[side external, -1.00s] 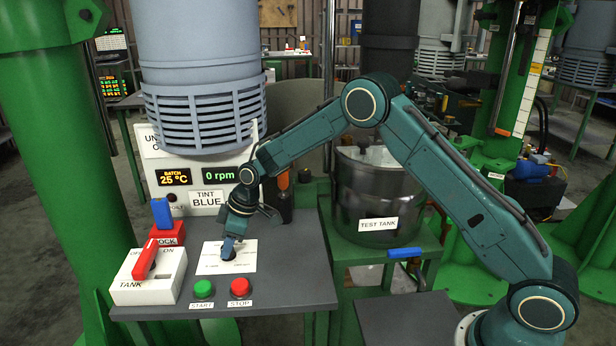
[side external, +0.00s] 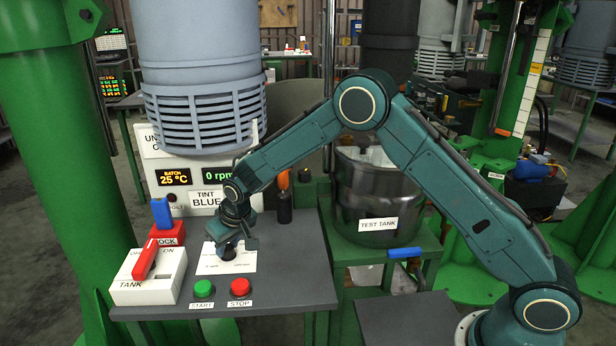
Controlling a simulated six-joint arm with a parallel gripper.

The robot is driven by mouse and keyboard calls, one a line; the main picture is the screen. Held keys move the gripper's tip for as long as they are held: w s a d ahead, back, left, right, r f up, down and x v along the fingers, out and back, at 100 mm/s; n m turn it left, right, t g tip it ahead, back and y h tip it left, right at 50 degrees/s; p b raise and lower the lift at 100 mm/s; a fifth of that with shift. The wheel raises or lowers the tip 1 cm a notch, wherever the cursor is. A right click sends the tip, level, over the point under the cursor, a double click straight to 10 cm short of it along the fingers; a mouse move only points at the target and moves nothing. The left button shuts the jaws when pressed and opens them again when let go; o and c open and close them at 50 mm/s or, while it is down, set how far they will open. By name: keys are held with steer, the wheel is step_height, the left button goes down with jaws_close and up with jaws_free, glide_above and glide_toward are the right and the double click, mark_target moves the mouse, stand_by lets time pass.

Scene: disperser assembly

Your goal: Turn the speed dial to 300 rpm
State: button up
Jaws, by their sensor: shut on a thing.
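The speed dial (side external: 228,254) is a small dark knob on a white printed plate (side external: 240,266) on the grey control table. My gripper (side external: 229,246) points down over the plate and is shut on the dial. The gripper body hides most of the dial, so its pointer and exact setting cannot be read. The small print on the plate is only partly visible. The display panel (side external: 160,200) behind shows 25 °C and 0 rpm, with my arm covering part of the panel.
A green START button (side external: 203,289) and a red STOP button (side external: 240,287) sit just in front of the plate. A white box with a red switch handle (side external: 146,260) and a red block with a blue top (side external: 162,214) stand left. A steel test tank (side external: 375,195) is right.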

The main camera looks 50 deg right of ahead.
steer(key=shift+m+h, duration=0.3)
steer(key=shift+m, duration=0.5)
steer(key=o, duration=1)
steer(key=shift+c, duration=0.2)
steer(key=shift+r, duration=0.15)
steer(key=v, duration=1.3)
steer(key=shift+r, duration=0.3)
steer(key=shift+s+a, duration=0.1)
